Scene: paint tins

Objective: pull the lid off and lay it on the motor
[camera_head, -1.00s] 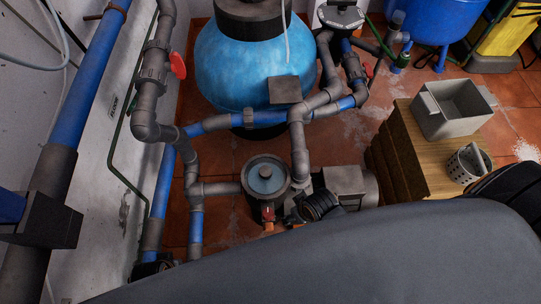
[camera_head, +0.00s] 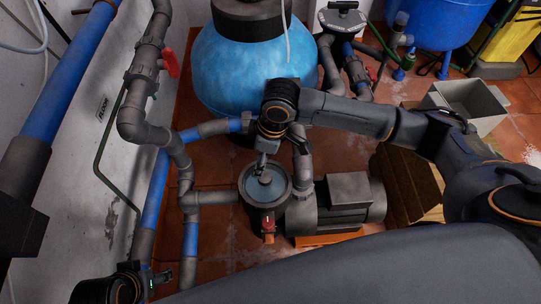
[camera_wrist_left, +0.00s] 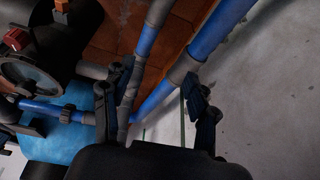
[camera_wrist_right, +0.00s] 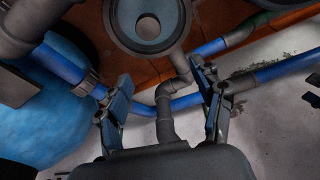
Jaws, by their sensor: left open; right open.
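The round lid (camera_head: 252,182) is clear bluish with a raised knob, seated on top of the pump's dark strainer pot. The motor (camera_head: 350,190) is a grey cylinder with a boxy top, right beside the pot. My right gripper (camera_head: 262,162) is open above the far side of the lid and covers part of it. In the right wrist view the lid (camera_wrist_right: 148,28) lies beyond the open fingers (camera_wrist_right: 165,98), not between them. My left gripper (camera_head: 152,280) is at the lower left near the pipes. In the left wrist view its fingers (camera_wrist_left: 155,98) are open and empty.
Grey and blue pipes (camera_head: 190,215) run left of the pump. A blue tank (camera_head: 240,75) stands behind it. A red tap (camera_head: 267,224) is on the pot's front. A grey bin (camera_head: 470,105) stands at the right. The motor's top is bare.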

